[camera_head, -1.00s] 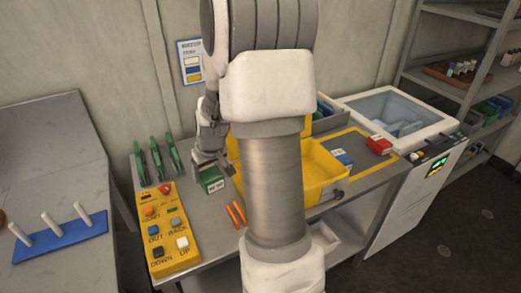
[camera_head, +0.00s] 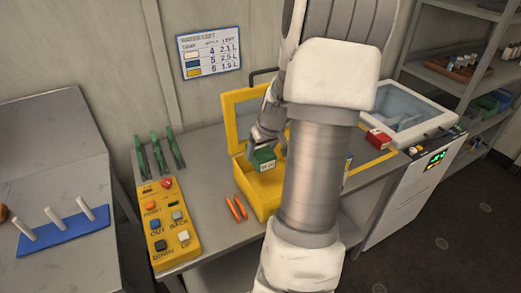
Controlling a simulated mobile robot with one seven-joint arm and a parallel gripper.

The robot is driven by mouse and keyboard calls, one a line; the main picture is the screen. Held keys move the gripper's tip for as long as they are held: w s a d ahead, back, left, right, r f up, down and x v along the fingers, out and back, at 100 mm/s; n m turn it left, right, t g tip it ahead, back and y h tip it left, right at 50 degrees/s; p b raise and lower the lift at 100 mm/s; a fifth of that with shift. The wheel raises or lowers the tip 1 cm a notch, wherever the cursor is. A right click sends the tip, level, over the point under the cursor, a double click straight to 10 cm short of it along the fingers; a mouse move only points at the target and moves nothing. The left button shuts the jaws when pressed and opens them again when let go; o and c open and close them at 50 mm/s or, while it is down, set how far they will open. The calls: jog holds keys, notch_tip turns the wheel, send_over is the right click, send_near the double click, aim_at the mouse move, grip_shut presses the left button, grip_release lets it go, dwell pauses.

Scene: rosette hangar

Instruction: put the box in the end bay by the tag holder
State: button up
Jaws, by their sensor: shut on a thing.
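My gripper (camera_head: 264,147) is shut on a small green box (camera_head: 264,161) with a white label. It holds the box upright over the left part of an open yellow case (camera_head: 262,204). The case's yellow-framed lid (camera_head: 236,110) stands up behind. My arm hides the middle and right of the case, so its bays cannot be made out. I cannot pick out a tag holder for certain.
A yellow button panel (camera_head: 168,222), green upright holders (camera_head: 158,153) and orange sticks (camera_head: 236,207) are left of the case. A red box (camera_head: 378,138) and a clear-lidded white unit (camera_head: 400,110) are right. A wall sign (camera_head: 209,52) hangs behind.

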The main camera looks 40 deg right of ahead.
jog(key=shift+f+b, duration=4.85)
jog(key=shift+f, duration=1.35)
jog(key=o, duration=1.4)
jog(key=shift+o, duration=0.2)
jog(key=p+v, duration=0.2)
jog(key=v, duration=1.5)
jog(key=shift+r, duration=0.3)
